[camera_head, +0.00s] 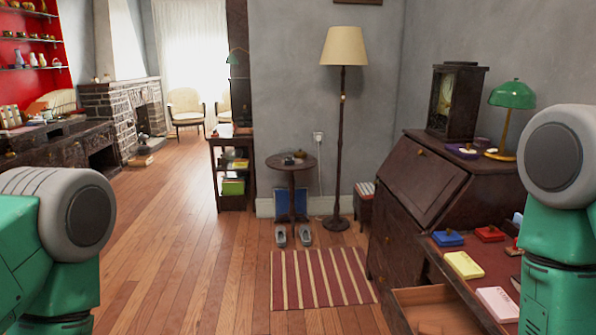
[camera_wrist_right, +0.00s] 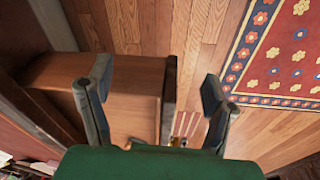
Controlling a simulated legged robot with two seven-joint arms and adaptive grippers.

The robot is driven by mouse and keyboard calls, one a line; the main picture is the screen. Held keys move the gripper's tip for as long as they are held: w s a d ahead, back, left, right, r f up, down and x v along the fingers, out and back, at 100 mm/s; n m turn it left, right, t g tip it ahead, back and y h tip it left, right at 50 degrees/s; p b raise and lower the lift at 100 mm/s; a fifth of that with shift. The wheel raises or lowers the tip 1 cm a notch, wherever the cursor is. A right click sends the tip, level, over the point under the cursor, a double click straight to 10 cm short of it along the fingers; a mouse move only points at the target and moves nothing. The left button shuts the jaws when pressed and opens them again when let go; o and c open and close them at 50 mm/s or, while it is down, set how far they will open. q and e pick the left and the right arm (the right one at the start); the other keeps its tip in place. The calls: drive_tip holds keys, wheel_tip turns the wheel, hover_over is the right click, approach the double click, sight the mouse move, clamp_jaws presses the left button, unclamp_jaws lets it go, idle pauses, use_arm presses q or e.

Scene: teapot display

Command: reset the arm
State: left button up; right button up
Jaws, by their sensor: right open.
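My right gripper (camera_wrist_right: 156,78) shows in the right wrist view with its two fingers spread wide apart. Nothing is between the fingers. Behind and below them is a brown wooden drawer (camera_wrist_right: 135,85), apparently pulled out, with wooden floor beyond. How far the fingers are from the drawer is hard to tell. In the head view, only green and grey links of my two arms show, at the left and right edges. Neither gripper shows there, and the left gripper is in no view.
A dark slant-front desk (camera_head: 425,180) stands at the right, with an open drawer (camera_head: 440,308) low at its front. A green lamp (camera_head: 512,95) and a clock (camera_head: 456,98) stand on top. A small round table (camera_head: 291,163) and striped mat (camera_head: 318,278) lie ahead. Floor at centre-left is clear.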

drive_tip(key=s+a+f+g+y, duration=0.15)
drive_tip(key=s+f, duration=0.25)
drive_tip(key=s, duration=0.8)
drive_tip(key=w+a+f+n+b, duration=0.1)
drive_tip(key=w+f+b, duration=0.2)
drive_tip(key=f+b, duration=0.6)
drive_tip(key=shift+a+f+n+t+b, duration=0.15)
drive_tip(key=shift+a+n+t+b, duration=0.1)
drive_tip(key=shift+n+t+b, duration=0.25)
drive_tip(key=shift+h, duration=0.25)
